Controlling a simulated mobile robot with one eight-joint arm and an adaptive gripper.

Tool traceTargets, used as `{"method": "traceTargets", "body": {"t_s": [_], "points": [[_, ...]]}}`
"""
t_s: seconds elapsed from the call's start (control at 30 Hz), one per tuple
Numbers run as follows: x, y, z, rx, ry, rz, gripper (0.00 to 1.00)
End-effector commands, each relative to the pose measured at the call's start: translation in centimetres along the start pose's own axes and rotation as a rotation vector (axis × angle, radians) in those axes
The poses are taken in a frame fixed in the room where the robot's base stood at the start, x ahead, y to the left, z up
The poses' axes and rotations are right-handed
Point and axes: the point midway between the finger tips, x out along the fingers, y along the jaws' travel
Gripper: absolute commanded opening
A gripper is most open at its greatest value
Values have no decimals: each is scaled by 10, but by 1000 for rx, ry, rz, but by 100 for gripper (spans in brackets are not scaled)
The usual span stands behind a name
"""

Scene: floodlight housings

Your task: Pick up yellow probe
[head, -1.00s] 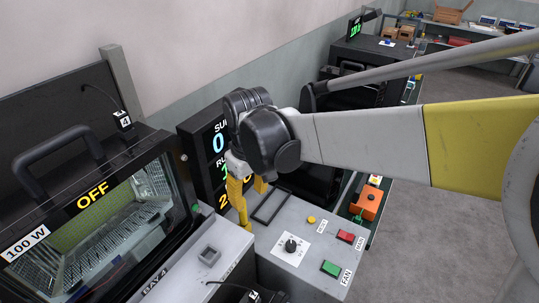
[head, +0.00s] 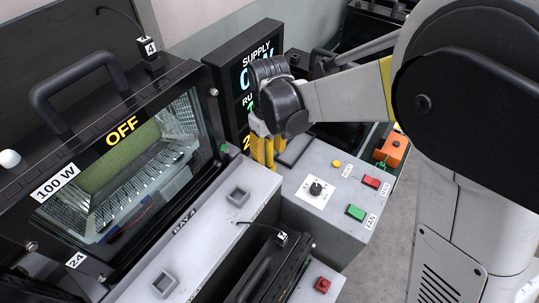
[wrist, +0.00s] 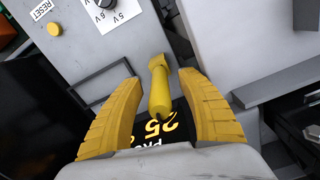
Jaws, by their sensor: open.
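The yellow probe (wrist: 159,88) shows in the wrist view as a short yellow cylinder with a wider head and a dark tip. It lies between the two yellow fingers of my gripper (wrist: 158,78), with a gap on each side. My gripper is open. In the head view my gripper (head: 263,152) points down in front of the supply display, beside the grey control box. There I cannot tell the probe apart from the yellow fingers.
The grey control box (head: 335,210) carries a dial, a yellow button and red and green switches. The supply display (head: 235,85) stands behind my gripper. The floodlight housing (head: 120,150) marked OFF is at left. An orange box (head: 391,150) sits at right.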

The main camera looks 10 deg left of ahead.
Motion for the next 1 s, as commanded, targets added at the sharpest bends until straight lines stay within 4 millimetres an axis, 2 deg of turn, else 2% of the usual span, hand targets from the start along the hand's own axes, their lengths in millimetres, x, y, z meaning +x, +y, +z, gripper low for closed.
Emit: {"method": "traceTargets", "body": {"t_s": [0.03, 0.13, 0.37, 0.5, 0.53, 0.87, 1.0], "points": [[13, 0, 0, 0, 0, 0, 46], [24, 0, 0, 0, 0, 0, 46], [24, 0, 0, 0, 0, 0, 46], [24, 0, 0, 0, 0, 0, 5], [24, 0, 0, 0, 0, 0, 0], [24, 0, 0, 0, 0, 0, 0], [16, 0, 0, 0, 0, 0, 0]]}}
